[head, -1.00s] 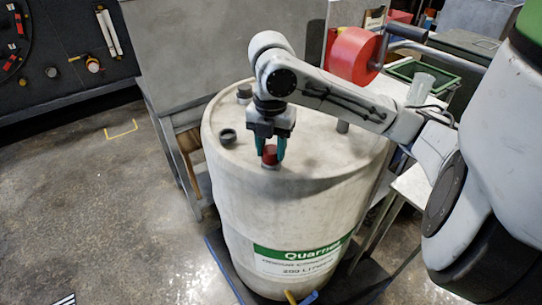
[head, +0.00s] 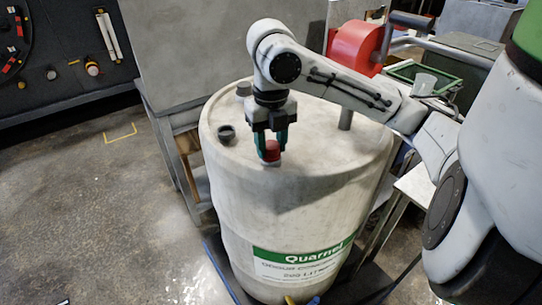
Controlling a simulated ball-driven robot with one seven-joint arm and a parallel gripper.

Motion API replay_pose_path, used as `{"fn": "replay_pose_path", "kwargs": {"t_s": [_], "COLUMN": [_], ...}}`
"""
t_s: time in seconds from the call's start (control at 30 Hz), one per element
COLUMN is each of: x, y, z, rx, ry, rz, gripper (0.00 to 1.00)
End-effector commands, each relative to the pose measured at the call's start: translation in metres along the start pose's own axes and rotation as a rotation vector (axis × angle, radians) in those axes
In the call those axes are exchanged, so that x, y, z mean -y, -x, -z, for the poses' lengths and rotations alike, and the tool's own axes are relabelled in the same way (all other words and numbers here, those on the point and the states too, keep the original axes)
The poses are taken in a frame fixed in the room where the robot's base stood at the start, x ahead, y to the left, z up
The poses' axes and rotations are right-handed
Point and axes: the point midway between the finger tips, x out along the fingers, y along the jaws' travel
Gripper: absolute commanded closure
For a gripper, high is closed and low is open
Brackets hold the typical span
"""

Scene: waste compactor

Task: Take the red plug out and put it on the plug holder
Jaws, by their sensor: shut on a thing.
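The red plug (head: 272,150) is at the front part of the top of a white barrel (head: 300,205). My gripper (head: 271,147) points straight down over it, and its teal fingers are shut on the plug from both sides. The plug is upright. Whether its lower end is still in the barrel's opening or just clear of it I cannot tell. A dark round fitting (head: 226,134) stands on the barrel top to the left of my gripper, and a grey post (head: 345,118) stands to the right. I cannot tell which of them, if either, is the plug holder.
A grey cap (head: 244,90) sits at the barrel's back edge. A red cylinder (head: 353,46) with a handle stands behind my arm. A grey metal panel (head: 220,45) rises behind the barrel. The floor (head: 90,210) on the left is open.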

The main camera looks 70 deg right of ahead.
Motion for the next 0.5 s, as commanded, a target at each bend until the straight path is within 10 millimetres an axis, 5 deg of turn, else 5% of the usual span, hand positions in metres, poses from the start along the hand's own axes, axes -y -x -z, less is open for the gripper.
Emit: {"fn": "replay_pose_path", "kwargs": {"t_s": [0.5], "x": [-0.0002], "y": [-0.0005], "z": [-0.0001], "rx": [0.000], "ry": [0.163], "rz": [-0.001], "gripper": [0.96]}}
